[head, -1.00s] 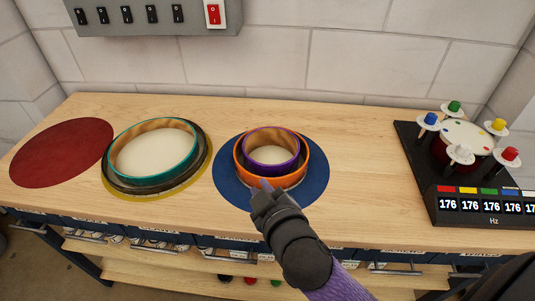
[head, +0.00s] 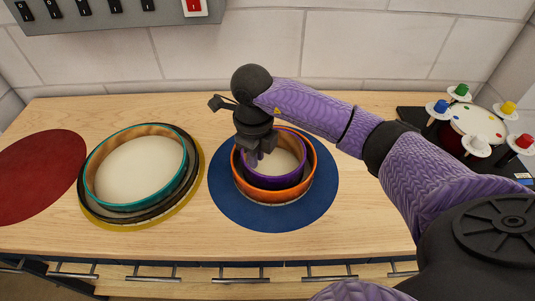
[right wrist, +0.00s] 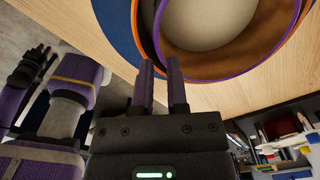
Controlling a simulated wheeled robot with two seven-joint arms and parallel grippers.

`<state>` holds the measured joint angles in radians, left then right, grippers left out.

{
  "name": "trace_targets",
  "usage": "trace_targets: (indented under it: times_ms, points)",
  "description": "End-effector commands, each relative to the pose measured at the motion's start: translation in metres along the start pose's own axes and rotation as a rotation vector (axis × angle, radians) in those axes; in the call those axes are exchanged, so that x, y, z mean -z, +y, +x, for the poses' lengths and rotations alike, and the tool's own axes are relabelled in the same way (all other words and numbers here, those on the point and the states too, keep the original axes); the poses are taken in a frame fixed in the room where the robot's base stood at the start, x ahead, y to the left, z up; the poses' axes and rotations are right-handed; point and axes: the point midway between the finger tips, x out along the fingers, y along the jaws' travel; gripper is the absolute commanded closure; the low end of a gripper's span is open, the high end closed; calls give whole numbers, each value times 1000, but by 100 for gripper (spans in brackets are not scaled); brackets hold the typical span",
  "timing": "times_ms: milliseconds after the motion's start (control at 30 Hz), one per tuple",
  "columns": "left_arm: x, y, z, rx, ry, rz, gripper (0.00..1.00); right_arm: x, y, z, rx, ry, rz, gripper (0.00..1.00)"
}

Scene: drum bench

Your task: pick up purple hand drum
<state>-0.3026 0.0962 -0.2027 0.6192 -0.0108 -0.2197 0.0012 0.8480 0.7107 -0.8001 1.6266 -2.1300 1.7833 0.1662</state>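The purple hand drum (head: 273,181) is a small ring with a pale skin, nested inside a larger orange drum (head: 278,198) on the round blue mat (head: 325,205). My right gripper (head: 255,160) points down at the left part of the purple rim. In the right wrist view its two fingers (right wrist: 161,62) are a little apart, with their tips at the rim of the purple drum (right wrist: 235,72). No firm grip on the wall shows. My left gripper (right wrist: 38,52) shows small at the left of the right wrist view; its opening is unclear.
A teal drum (head: 100,190) sits on a darker drum over a yellow mat (head: 192,190) to the left. A bare red mat (head: 38,175) lies farther left. A drum device with coloured knobs (head: 475,125) stands at the right, partly behind my right arm.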

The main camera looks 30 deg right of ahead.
Motion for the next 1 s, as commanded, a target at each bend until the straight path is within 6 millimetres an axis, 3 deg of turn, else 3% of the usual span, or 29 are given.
trace_targets:
  times_ms: [300, 433, 700, 800, 1000]
  points:
    - [-3, 0, 18, -1, -5, 0, 77, 1, 2, 70, -6, 4, -2, 82]
    - [-4, 0, 24, -1, -6, 0, 77, 0, 3, 92, -6, 2, -3, 82]
    - [-4, 0, 23, -1, -6, 0, 77, 0, 2, 96, -6, -2, -4, 82]
    - [-4, 0, 23, -1, -6, 0, 77, 0, 3, 95, -6, -2, -4, 100]
    - [-4, 0, 23, -1, -5, 1, 77, 0, 3, 95, -6, -2, -4, 100]
